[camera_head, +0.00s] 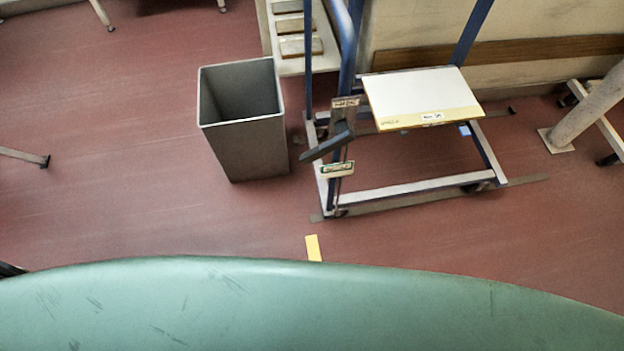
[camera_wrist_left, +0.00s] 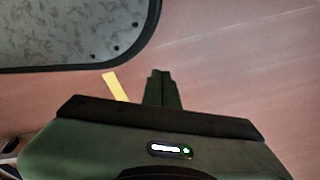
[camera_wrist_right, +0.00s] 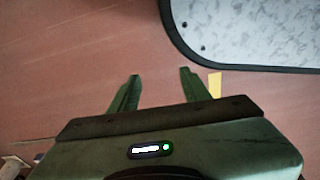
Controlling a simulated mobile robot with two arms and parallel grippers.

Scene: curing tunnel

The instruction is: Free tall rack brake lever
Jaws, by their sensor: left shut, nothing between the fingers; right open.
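The tall rack (camera_head: 410,190) is a blue and white wheeled frame right of centre in the head view. Its brake lever (camera_head: 328,144) is a dark handle on an upright plate at the rack's near left corner. A label sits above the lever and a green-marked label (camera_head: 338,169) sits below it. My left gripper (camera_wrist_left: 160,74) is shut and empty over bare floor in the left wrist view. My right gripper (camera_wrist_right: 160,76) is open and empty over the floor in the right wrist view. Neither gripper shows in the head view; both are away from the lever.
A grey bin (camera_head: 245,125) stands left of the rack. A white panel (camera_head: 420,92) lies on the rack. A shelf with trays (camera_head: 298,45) is behind. A yellow floor strip (camera_head: 313,248) lies in front. The red floor (camera_head: 130,150) at left is mostly clear.

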